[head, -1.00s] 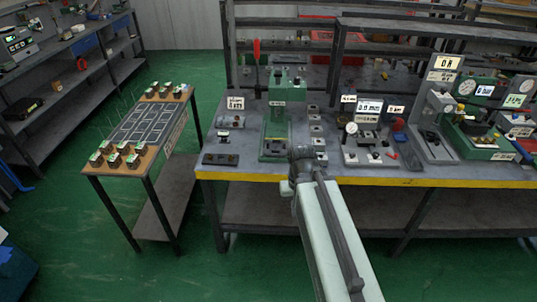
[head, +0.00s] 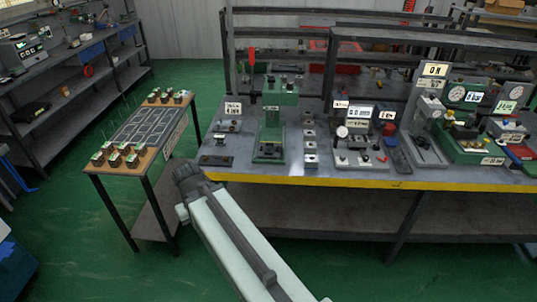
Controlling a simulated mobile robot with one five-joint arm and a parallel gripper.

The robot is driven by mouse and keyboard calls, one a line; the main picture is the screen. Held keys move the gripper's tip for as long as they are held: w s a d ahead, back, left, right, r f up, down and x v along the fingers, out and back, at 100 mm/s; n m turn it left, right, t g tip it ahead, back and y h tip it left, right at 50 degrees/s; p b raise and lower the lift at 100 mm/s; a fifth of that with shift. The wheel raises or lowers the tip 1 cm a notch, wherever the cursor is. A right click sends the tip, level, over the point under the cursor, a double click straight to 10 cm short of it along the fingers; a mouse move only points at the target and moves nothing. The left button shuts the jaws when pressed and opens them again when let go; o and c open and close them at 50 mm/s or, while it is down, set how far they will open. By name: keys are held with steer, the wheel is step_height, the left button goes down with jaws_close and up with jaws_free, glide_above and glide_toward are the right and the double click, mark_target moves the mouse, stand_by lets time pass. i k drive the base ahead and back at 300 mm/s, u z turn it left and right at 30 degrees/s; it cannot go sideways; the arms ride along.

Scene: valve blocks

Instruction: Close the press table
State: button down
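A green upright press (head: 269,128) stands on the grey workbench, left of its middle. A dark part shows low in its base, but I cannot tell how its table is set. A larger green machine (head: 464,128) with round gauges stands at the bench's right; I cannot tell which of the two bears the press table. My gripper (head: 184,172), at the dark end of my arm, is just left of the workbench's front corner, apart from both machines. Its fingers cannot be made out, so I cannot tell whether it is open or shut.
The workbench (head: 345,181) has a yellow front edge. Left of it stands a small table (head: 152,124) with several small blocks in rows. A gauge fixture (head: 355,148) and a row of small grey blocks (head: 310,145) stand right of the press. Green floor lies open at the left.

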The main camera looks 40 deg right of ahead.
mark_target(271, 151)
steer(key=u, duration=0.1)
steer(key=i, duration=1)
steer(key=z, duration=0.1)
